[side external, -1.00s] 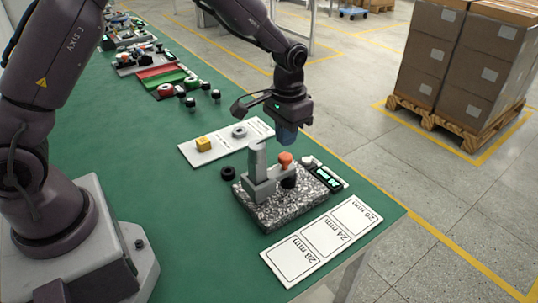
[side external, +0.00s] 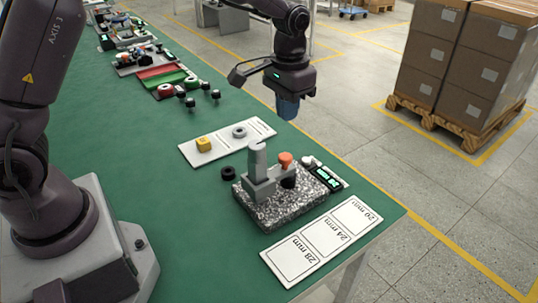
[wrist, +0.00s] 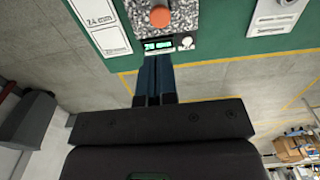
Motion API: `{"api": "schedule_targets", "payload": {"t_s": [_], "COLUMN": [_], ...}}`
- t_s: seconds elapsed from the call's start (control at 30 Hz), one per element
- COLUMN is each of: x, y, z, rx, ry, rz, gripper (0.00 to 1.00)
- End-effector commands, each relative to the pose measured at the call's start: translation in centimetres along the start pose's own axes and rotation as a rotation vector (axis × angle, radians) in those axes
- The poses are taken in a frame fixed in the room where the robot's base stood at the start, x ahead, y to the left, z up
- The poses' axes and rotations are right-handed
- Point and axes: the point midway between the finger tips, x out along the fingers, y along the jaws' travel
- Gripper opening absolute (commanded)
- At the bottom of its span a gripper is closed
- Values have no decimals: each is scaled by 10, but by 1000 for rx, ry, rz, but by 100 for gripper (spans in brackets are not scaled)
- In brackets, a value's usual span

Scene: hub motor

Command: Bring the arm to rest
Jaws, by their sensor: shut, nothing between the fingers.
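My gripper (side external: 287,108) hangs in the air past the far right edge of the green table (side external: 130,190), above and behind the granite block in the side view. Its blue fingers are together and hold nothing. In the wrist view the closed fingers (wrist: 154,78) point toward the table edge and the small green-lit display (wrist: 158,45). The speckled granite block (side external: 270,212) carries a grey upright post (side external: 257,162) and an orange knob (side external: 285,159). My gripper is clear of all of these.
A white card with size boxes (side external: 322,240) lies at the near table edge. Another white card (side external: 222,150) bears a yellow block (side external: 203,144) and a grey ring (side external: 239,132). A black ring (side external: 228,173) lies beside the granite block. Stacked cartons (side external: 455,60) stand on a pallet on the floor.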

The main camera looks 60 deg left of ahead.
Motion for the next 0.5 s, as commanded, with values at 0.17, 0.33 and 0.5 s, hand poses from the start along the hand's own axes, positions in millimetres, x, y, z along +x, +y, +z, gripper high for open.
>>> {"api": "schedule_targets", "payload": {"t_s": [0.17, 0.33, 0.5], "x": [4, 0, -40], "y": [0, -2, -7], "z": [3, 37, 84], "rx": [5, 14, 18], "ry": [-7, -35, 26], "rz": [-1, -1, 3], "gripper": [0, 0, 0]}}
